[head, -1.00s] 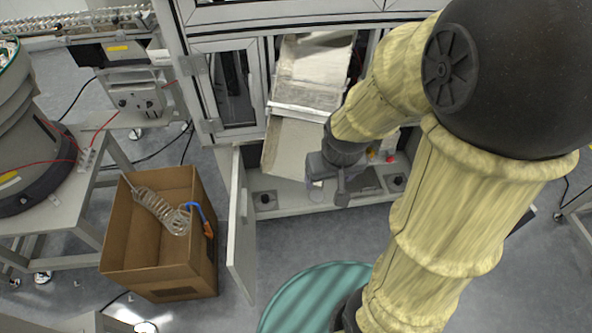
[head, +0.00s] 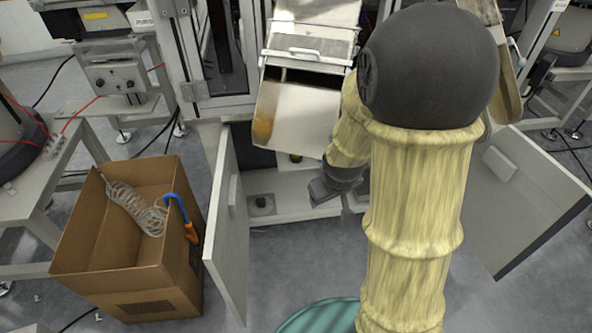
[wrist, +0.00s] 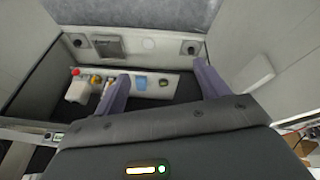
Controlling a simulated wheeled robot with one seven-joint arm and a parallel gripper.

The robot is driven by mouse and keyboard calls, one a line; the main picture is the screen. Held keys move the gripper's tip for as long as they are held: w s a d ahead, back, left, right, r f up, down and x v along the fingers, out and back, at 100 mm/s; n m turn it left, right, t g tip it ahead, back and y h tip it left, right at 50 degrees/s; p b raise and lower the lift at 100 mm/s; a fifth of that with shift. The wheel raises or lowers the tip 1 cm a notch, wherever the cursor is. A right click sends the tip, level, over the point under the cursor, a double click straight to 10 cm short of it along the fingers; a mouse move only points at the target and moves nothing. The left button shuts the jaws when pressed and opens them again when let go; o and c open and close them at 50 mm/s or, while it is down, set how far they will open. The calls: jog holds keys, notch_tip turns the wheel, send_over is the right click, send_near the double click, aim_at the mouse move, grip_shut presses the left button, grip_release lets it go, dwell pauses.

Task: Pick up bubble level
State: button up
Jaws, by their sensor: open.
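My gripper (wrist: 161,72) is open and empty in the wrist view, with its two fingers spread toward the inside of a low cabinet. In the head view my gripper (head: 325,189) is at the cabinet's open front. Between and beyond the fingers, small items stand along a pale surface: a blue item (wrist: 140,83), a yellow item (wrist: 95,79), a red knob-like item (wrist: 76,72) and a white block (wrist: 77,91). I cannot tell for certain which of these is the bubble level. My arm hides part of the cabinet in the head view.
Open cabinet doors stand at the left (head: 228,225) and right (head: 525,190). A cardboard box (head: 130,245) with a clear coiled hose (head: 135,205) stands at the left. A white sloped chute (head: 297,115) hangs above the cabinet opening. Grey floor shows between the doors.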

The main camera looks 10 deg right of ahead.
jog(key=w+d+f+n+t+h+b, duration=0.1)
jog(key=w+d+f+n+t+b, duration=0.1)
jog(key=w+d+f+n, duration=0.4)
jog(key=w+d+f+n+t+h+b, duration=0.1)
jog(key=w+f+n+t+h+b, duration=0.1)
jog(key=w+f+n, duration=0.35)
jog(key=w+d+f+n+t+h+b, duration=0.1)
jog(key=w+d+f+n+t+b, duration=0.2)
jog(key=w+f, duration=0.5)
jog(key=w+a+f+n+t+y, duration=0.2)
jog(key=w+a+f+n+y, duration=0.1)
jog(key=n, duration=0.7)
jog(key=w+a+f+n+t+y, duration=0.2)
jog(key=w+a+n+y, duration=0.2)
jog(key=n, duration=0.6)
jog(key=shift+a+f+n, duration=0.35)
jog(key=shift+a+f, duration=0.05)
